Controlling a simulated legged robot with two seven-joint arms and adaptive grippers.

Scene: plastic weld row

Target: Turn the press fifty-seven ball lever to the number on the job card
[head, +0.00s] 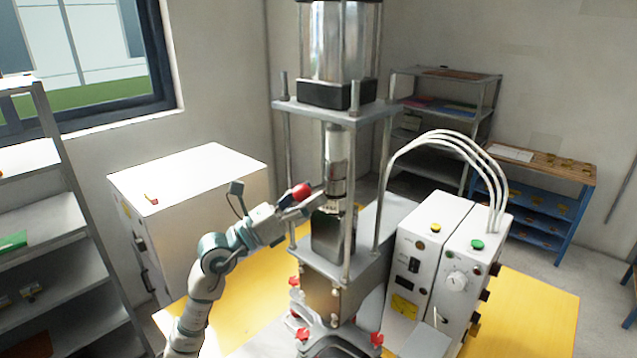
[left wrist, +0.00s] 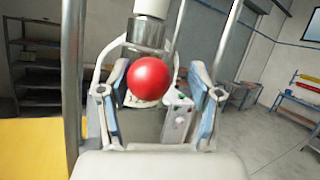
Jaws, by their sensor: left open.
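The lever's red ball (head: 302,191) shows in front of the press column, just above my left gripper (head: 306,204). In the left wrist view the red ball (left wrist: 150,83) sits between the two open fingers of my left gripper (left wrist: 156,80), with gaps on both sides. Whether the ball is within their depth, I cannot tell. A pale marked plate (head: 332,205) sits on the press (head: 338,170) behind the fingers; its numbers are too small to read. The lever's arm is mostly hidden behind the ball. I cannot make out a job card. My right gripper is out of view.
Steel press posts (head: 382,190) stand close around the column. A white control box (head: 455,255) with buttons, a dial and hoses stands to the right on the yellow bench (head: 540,310). A white cabinet (head: 190,180) stands behind my left arm.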

